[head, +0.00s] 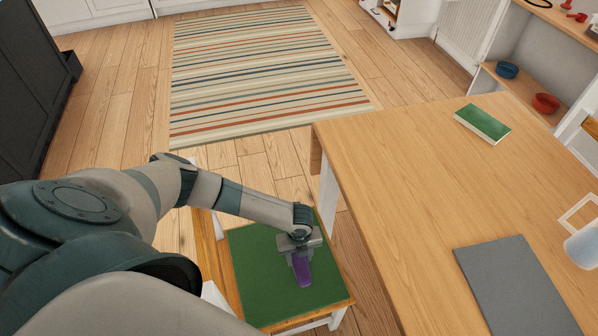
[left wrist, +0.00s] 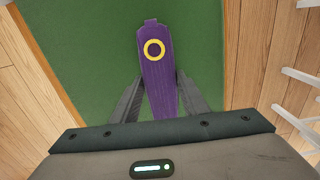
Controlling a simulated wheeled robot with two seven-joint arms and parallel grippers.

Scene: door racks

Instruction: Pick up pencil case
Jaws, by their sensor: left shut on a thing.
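The purple pencil case (head: 302,270) is long and narrow, above or on the green top of a small wooden stand (head: 239,287). In the left wrist view the pencil case (left wrist: 159,62) shows a yellow ring on its face and points away from my gripper. My left gripper (head: 300,257) is shut on the near part of the pencil case, with one dark finger on each side of it (left wrist: 158,98). I cannot tell whether the case touches the green surface. My right gripper is not in view.
A wooden table (head: 400,170) stands right of the stand, with a grey mat (head: 515,290) and a green-topped book-like item (head: 483,123) on it. Shelves at the right hold a blue bowl (head: 507,70) and a red bowl (head: 545,103). A striped rug (head: 260,75) lies beyond.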

